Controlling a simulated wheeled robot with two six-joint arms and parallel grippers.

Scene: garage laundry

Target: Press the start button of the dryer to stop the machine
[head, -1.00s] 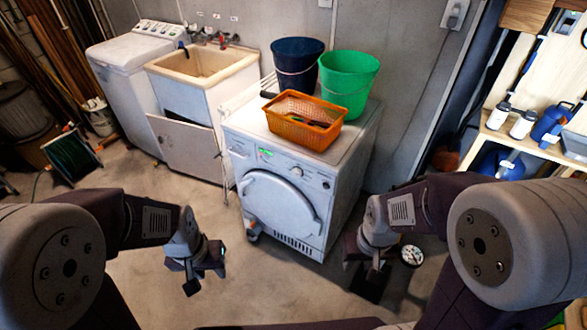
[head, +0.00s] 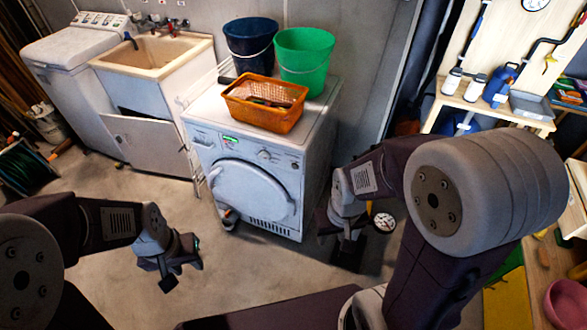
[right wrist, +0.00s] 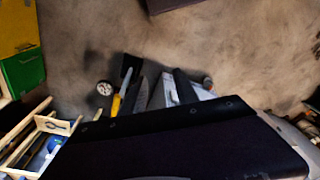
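The white dryer (head: 255,190) stands in the middle of the head view, its round door (head: 250,192) shut. Its front panel has a lit green display (head: 230,140) and a round knob (head: 263,154). Small controls sit at the panel's right end; I cannot make out which is the start button. My left gripper (head: 180,272) is low in front and to the left of the dryer, empty, its fingers apart. My right gripper (head: 347,252) is right of the dryer's front corner, apart from the panel.
An orange basket (head: 265,101), a green bucket (head: 303,62) and a dark blue bucket (head: 251,46) stand on the dryer. A sink cabinet (head: 145,141) and a white washer (head: 75,67) stand left. A wooden shelf (head: 490,108) is right.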

